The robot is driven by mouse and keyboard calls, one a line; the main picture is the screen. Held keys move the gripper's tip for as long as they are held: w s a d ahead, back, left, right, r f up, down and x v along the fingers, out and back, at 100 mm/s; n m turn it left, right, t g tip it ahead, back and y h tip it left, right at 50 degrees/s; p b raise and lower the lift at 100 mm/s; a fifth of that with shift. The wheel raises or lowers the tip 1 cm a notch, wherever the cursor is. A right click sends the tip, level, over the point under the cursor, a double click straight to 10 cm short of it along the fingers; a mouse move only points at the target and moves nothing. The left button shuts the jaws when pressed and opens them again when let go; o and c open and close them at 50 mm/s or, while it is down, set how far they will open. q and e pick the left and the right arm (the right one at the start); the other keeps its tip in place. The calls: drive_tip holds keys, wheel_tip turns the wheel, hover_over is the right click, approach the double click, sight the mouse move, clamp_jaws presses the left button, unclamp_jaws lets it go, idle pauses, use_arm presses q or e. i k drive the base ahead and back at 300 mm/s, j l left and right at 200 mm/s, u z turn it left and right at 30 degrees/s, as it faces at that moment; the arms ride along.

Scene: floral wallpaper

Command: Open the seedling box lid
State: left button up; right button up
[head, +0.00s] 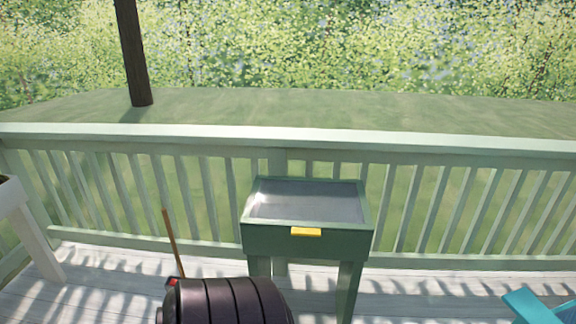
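The seedling box (260,240) is a dark green box on legs, standing on the deck in front of the railing, right of the picture's middle. Its lid (305,202) is a glassy grey panel in a green frame and lies shut on top. A yellow handle (306,231) sits at the lid's front edge. Neither of my grippers is in view.
A dark ribbed barrel-like object (230,302) stands close at the bottom, left of the box, with a brown stick (172,243) behind it. A pale planter stand (35,240) is at left, a teal object (530,306) at lower right. The railing (440,144) runs behind.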

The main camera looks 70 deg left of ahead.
sight(314, 229)
drive_tip(key=u, duration=0.4)
drive_tip(key=j+u, duration=0.1)
drive_tip(key=u, duration=1.5)
drive_tip(key=i+j, duration=0.05)
